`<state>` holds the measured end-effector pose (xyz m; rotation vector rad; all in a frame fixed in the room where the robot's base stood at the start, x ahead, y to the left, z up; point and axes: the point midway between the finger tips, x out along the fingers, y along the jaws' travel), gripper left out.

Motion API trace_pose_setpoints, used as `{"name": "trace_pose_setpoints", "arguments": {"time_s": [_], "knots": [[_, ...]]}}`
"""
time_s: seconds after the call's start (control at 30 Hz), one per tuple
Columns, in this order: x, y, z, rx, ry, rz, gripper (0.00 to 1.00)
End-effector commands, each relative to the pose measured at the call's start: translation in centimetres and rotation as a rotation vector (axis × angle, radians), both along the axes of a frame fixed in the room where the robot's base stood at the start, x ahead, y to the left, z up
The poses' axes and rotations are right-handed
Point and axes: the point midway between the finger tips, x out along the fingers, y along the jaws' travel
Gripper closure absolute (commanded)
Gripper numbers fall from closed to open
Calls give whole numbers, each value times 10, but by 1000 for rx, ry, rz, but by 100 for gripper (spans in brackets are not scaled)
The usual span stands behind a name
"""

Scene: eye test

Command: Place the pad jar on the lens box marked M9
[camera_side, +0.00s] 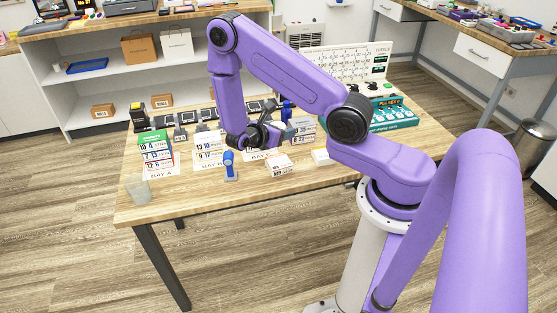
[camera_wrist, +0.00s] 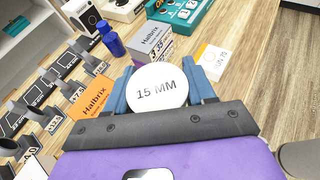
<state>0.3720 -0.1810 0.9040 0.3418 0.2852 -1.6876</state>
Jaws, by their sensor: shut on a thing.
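My gripper (camera_wrist: 160,92) is shut on the pad jar, whose round white top (camera_wrist: 157,88) is marked 15 MM. Blue fingertips show on both sides of it; the jar's body is hidden below. In the side view my gripper (camera_side: 262,138) is over the table's middle, and I cannot make out the jar there. In the wrist view a grey Halbrix box (camera_wrist: 152,36) stands beyond the jar and an orange-faced Halbrix box (camera_wrist: 95,98) lies to its left. A white box with an orange edge (camera_wrist: 212,59) is at right. I cannot read M9 on any box.
On the wooden table (camera_side: 190,199), stacks of numbered boxes (camera_side: 157,156) stand at left. A translucent cup (camera_side: 138,189) is near the front left corner. A blue upright device (camera_side: 230,166) and a white box (camera_side: 280,166) stand in front. A teal case (camera_side: 393,114) is at back right.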

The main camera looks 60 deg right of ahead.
Motion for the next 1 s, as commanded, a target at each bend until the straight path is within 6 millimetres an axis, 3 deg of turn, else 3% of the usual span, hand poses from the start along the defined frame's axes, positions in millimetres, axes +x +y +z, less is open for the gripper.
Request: {"name": "trace_pose_setpoints", "arguments": {"time_s": [0.73, 1.0], "knots": [[-3, -3, -73, -2, 2, -15, 76], [-3, -3, -80, -1, 0, -14, 76]]}}
